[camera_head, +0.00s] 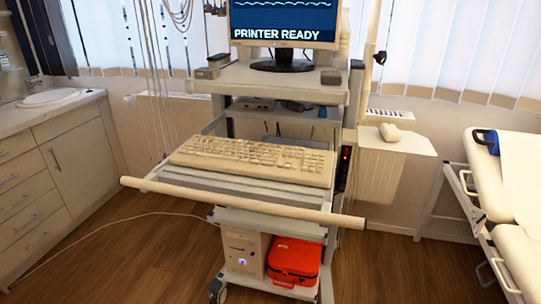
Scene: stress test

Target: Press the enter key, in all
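A beige keyboard (252,160) lies on the pull-out shelf (165,178) of a medical cart, in the middle of the head view. Its keys are too small to tell the enter key apart. A monitor (284,22) on the cart's top shelf shows a wavy line and the words "PRINTER READY". Neither of my grippers is in view, and nothing touches the keyboard.
A long beige handle bar (240,203) runs across the cart's front. A mouse (390,132) lies on a side shelf (405,143) to the right. A red case (293,261) sits low. Cabinets (60,160) stand left, a bed (500,190) right.

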